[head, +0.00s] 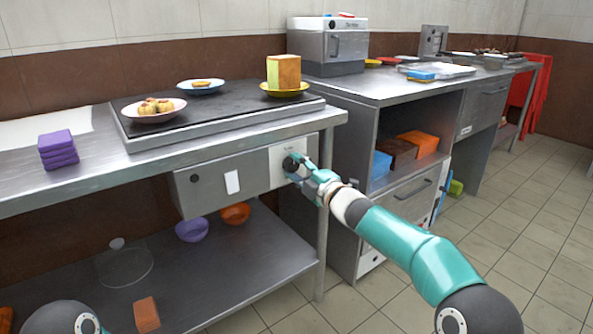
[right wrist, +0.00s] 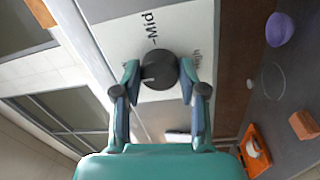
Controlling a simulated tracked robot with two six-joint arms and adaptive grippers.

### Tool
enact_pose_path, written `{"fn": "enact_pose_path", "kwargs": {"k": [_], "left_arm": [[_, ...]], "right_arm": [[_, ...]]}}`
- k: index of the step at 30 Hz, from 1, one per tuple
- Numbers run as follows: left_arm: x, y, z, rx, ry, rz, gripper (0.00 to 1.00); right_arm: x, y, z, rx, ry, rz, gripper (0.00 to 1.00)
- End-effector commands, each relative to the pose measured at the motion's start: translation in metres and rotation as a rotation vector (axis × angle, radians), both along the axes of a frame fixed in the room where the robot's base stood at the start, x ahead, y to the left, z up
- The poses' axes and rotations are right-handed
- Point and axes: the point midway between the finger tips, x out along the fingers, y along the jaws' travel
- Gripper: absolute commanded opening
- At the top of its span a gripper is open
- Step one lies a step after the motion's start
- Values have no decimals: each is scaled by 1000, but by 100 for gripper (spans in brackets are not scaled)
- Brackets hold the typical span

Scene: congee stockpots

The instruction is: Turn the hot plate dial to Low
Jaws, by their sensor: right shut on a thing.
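The hot plate dial (head: 291,163) is a round black knob on a white panel (head: 276,174) at the front of the steel counter. It also shows in the right wrist view (right wrist: 160,66), with a pale mark on its left side. There, the label "Mid" (right wrist: 149,28) reads sideways above the dial, and another label to its right is too small to read surely. My right gripper (head: 298,169) is at the dial, its fingers on either side of it and shut on it. The griddle-like hot plate (head: 225,130) lies above. My left gripper is out of view.
Plates with food (head: 154,118) and a yellow plate (head: 285,93) with a green and orange block stand on the hot plate. Another dark knob (head: 194,178) is on the front panel. The tiled floor (head: 500,220) is clear at right.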

Motion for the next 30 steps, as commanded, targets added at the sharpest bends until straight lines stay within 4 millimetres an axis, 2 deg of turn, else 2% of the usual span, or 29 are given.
{"fn": "enact_pose_path", "kwargs": {"k": [1,10,11,15,30], "left_arm": [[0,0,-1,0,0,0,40],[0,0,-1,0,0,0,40],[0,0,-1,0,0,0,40],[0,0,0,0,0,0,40],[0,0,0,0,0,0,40]], "right_arm": [[-2,7,-8,-12,6,12,7],[-2,7,-8,-13,6,12,7],[-2,7,-8,-13,6,13,45],[-2,6,-7,-11,5,11,67],[-6,-3,-2,-5,3,4,67]]}}
